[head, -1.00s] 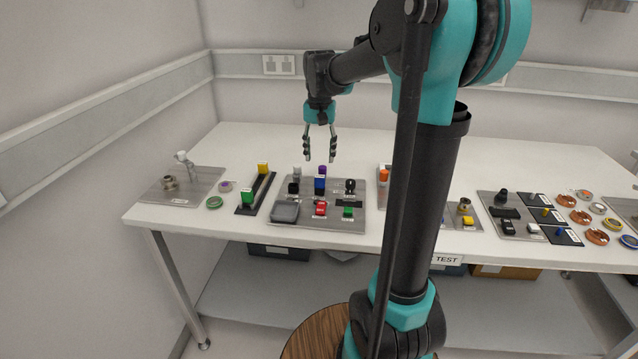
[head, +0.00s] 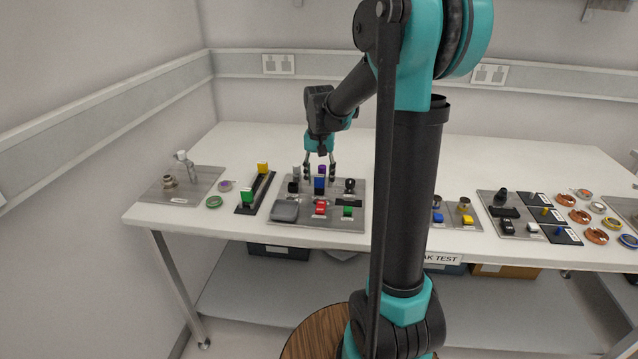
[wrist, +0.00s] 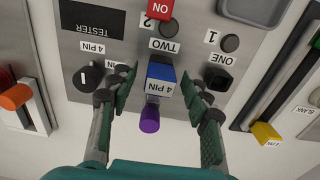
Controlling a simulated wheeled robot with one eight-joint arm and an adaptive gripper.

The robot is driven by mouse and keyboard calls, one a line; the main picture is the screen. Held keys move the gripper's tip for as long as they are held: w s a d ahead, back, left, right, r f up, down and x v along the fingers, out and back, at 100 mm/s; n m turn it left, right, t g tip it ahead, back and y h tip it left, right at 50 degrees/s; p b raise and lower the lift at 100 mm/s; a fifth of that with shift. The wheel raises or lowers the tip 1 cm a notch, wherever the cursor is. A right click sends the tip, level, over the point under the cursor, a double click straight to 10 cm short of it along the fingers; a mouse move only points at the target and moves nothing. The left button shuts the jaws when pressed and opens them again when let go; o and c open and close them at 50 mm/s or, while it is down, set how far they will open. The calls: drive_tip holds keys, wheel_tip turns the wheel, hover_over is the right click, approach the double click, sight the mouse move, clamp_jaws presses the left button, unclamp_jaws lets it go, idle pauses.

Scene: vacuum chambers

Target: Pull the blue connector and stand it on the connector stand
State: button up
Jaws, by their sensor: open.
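The blue connector (head: 319,183) stands upright in the middle of the grey tester panel (head: 281,225). In the wrist view the blue connector (wrist: 160,80) carries a "4 PIN" label and lies between my fingers, with a gap on each side. My gripper (head: 319,174) is open, its fingertips down around the connector's sides; it also shows in the wrist view (wrist: 160,84). The connector stand (head: 262,187) is a dark strip left of the panel, with a green connector (head: 248,198) at its front and a yellow connector (head: 263,168) at its back.
A purple knob (wrist: 149,117) is close beside the blue connector. A red switch (head: 321,207), a green switch (head: 348,211) and a black knob (head: 350,185) are also on the panel. The white table (head: 250,140) is clear behind the panel.

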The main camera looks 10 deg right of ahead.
sight(319, 175)
drive_tip(key=shift+c, duration=0.3)
idle(0.6)
clamp_jaws()
drive_tip(key=shift+r, duration=2.95)
